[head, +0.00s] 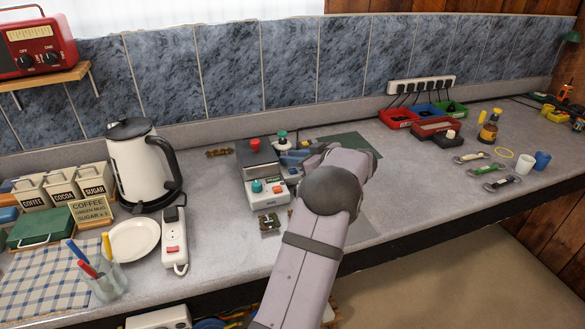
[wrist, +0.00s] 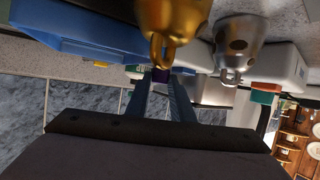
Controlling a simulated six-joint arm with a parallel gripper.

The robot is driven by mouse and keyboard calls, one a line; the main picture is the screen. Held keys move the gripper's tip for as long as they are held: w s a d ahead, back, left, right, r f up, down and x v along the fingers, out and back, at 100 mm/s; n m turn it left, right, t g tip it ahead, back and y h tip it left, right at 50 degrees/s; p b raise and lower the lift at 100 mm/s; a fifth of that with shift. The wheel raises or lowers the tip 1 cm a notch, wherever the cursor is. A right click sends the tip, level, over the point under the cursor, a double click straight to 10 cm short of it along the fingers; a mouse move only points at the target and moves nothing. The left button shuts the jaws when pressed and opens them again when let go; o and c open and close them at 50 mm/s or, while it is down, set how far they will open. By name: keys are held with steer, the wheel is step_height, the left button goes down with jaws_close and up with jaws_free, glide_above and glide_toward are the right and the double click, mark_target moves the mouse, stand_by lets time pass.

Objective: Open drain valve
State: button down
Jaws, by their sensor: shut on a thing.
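A grey and white machine (head: 262,172) stands mid-counter, with a red knob on top and teal and orange knobs in front. My gripper (head: 288,158) is at its right side, partly hidden by my arm. In the wrist view my two blue-grey fingers (wrist: 158,88) are shut on a small dark purple thing (wrist: 160,75), mostly hidden. A brass fitting with a loop (wrist: 168,30) and a silver fitting (wrist: 237,48) hang close by. A green-topped fitting (head: 282,137) stands behind the gripper. I cannot tell for sure which part is the drain valve.
A white kettle (head: 142,165) and a power strip (head: 174,240) are left of the machine. Red, blue and green trays (head: 428,125) are to the right at the back. Bottles and cups (head: 524,162) stand far right.

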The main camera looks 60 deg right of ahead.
steer(key=b, duration=0.3)
steer(key=shift+a+f+m+h, duration=0.1)
steer(key=shift+f+m+h, duration=0.2)
steer(key=shift+f+h, duration=0.1)
steer(key=m+g+h+b, duration=0.1)
steer(key=b, duration=0.4)
steer(key=shift+w+a+m+h+b, duration=0.1)
steer(key=shift+a+m+h+b, duration=0.05)
steer(key=shift+m+h+b, duration=0.2)
steer(key=m+g+h+b, duration=0.1)
steer(key=b, duration=0.2)
steer(key=shift+w+a+r, duration=0.1)
steer(key=shift+r, duration=0.05)
steer(key=shift+r+m+h+b, duration=0.1)
steer(key=shift+m+h+b, duration=0.3)
steer(key=shift+b, duration=0.4)
steer(key=shift+r+m+g+h+b, duration=0.15)
steer(key=shift+m+g+h+b, duration=0.2)
steer(key=shift+g+b, duration=0.25)
steer(key=c, duration=1.8)
jaws_free()
steer(key=shift+b+v, duration=0.95)
steer(key=shift+v, duration=2.7)
